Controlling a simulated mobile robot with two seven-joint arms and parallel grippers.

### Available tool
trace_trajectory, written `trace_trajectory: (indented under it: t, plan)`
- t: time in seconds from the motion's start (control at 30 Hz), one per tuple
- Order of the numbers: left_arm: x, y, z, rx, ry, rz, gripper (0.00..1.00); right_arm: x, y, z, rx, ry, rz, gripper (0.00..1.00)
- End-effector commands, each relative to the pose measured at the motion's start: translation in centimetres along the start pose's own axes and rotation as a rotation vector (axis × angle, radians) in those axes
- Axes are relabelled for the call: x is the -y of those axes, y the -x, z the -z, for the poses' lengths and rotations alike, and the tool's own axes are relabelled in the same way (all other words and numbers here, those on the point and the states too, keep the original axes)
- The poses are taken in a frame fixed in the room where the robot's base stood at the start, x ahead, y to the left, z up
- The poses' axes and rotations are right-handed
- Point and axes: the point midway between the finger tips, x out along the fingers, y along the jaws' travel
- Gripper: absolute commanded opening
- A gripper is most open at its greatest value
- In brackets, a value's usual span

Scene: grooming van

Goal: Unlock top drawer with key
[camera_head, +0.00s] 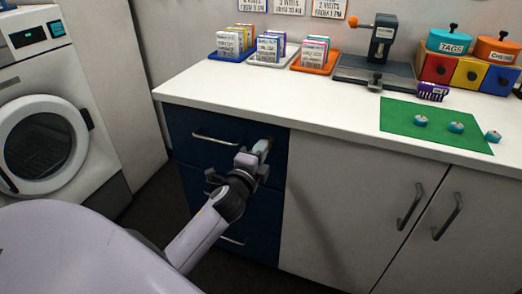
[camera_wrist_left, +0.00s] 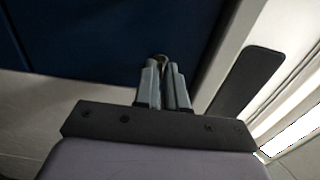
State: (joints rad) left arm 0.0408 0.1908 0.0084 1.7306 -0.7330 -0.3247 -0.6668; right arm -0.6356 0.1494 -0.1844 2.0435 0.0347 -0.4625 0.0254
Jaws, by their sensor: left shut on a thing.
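The top drawer (camera_head: 190,120) is the upper dark blue front at the left end of the white counter, with a silver bar handle (camera_head: 215,139). It looks closed. My left gripper (camera_head: 262,149) is at the drawer's right part, close to its front. My right gripper is not in view.
A second blue drawer (camera_head: 205,190) is below. White cupboard doors (camera_head: 335,200) stand to the right. The counter holds card trays (camera_head: 316,62), a press (camera_head: 375,70), coloured boxes and a green mat (camera_head: 405,128). A washing machine (camera_head: 85,150) stands at left.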

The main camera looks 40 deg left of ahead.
Motion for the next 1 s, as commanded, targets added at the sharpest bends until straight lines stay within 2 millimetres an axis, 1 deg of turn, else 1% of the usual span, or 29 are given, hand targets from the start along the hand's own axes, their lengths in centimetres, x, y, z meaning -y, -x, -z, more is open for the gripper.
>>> trace_trajectory:
  t: [0.47,0.5,0.53,0.57,0.87,1.0]
  plan:
    - [0.0,0.0,-0.1,0.002,0.016,0.0,0.0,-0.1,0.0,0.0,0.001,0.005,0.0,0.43]
    - [0.0,0.0,-0.1,0.002,0.016,0.0,0.2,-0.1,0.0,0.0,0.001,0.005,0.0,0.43]
    - [0.0,0.0,-0.1,0.002,0.016,0.0,0.3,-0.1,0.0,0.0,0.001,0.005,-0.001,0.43]
    - [0.0,0.0,-0.1,0.002,0.016,0.0,0.36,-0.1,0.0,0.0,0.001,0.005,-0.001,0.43]
    - [0.0,0.1,0.0,0.001,0.013,0.0,0.36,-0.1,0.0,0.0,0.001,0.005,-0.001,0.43]
    - [-0.1,1.0,0.0,0.0,0.014,-0.001,0.36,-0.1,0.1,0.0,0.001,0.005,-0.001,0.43]
